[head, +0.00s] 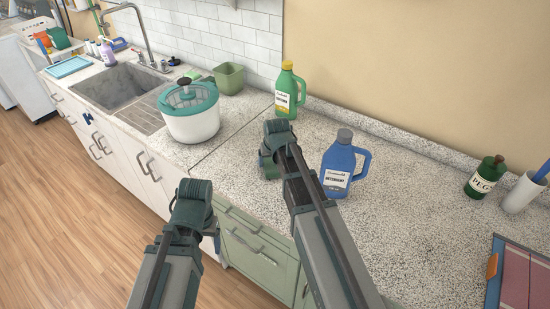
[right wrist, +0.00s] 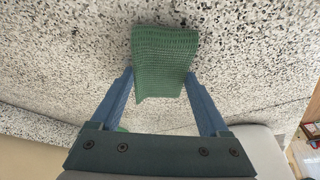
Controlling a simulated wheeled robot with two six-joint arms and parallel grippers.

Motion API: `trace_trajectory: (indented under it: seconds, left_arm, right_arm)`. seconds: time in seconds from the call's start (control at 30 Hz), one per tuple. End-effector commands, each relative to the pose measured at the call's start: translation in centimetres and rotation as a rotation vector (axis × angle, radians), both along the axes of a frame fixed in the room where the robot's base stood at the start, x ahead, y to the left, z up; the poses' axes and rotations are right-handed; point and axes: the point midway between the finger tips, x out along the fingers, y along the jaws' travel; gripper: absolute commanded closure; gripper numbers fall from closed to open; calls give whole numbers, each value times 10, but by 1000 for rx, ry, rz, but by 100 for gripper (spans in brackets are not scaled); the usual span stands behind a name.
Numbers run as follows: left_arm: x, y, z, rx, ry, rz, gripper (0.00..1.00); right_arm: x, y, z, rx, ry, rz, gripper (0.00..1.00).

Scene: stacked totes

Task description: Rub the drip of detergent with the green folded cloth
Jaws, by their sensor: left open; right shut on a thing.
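The green folded cloth (right wrist: 165,58) is between the fingertips of my right gripper (right wrist: 160,78) in the right wrist view, over the speckled counter. The gripper is shut on it. In the head view my right gripper (head: 269,168) is low at the counter, left of the blue detergent bottle (head: 337,177); the cloth is hard to tell apart from the gripper there. I cannot make out a drip of detergent in either view. My left gripper (head: 196,205) is open and empty, in front of the counter edge above the green drawers.
A green bottle (head: 288,92) stands behind my right gripper. A salad spinner (head: 190,120), a green tub (head: 229,78) and the sink (head: 118,87) are to the left. A dark green bottle (head: 484,178) and a white cup (head: 522,194) stand right. The counter's middle right is clear.

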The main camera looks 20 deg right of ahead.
Motion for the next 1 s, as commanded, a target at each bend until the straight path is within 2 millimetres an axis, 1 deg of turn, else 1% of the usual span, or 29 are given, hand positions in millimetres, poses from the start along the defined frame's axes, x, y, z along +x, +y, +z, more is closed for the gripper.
trace_trajectory:
  seconds: [0.03,0.13,0.33,0.47,0.77,1.0]
  left_arm:
    - [0,0,0,0,0,0,23]
    - [0,0,0,0,0,0,23]
    - [0,0,1,0,0,0,23]
    - [0,0,1,0,0,0,23]
    - [0,0,1,0,0,0,23]
    - [0,0,1,0,0,0,23]
  right_arm:
    - [-6,6,-1,3,6,3,66]
    - [-11,11,0,2,5,1,66]
    - [-12,15,0,1,4,0,66]
    - [-9,16,1,1,3,0,66]
    - [8,27,1,0,1,0,66]
    - [9,27,1,-1,0,-1,66]
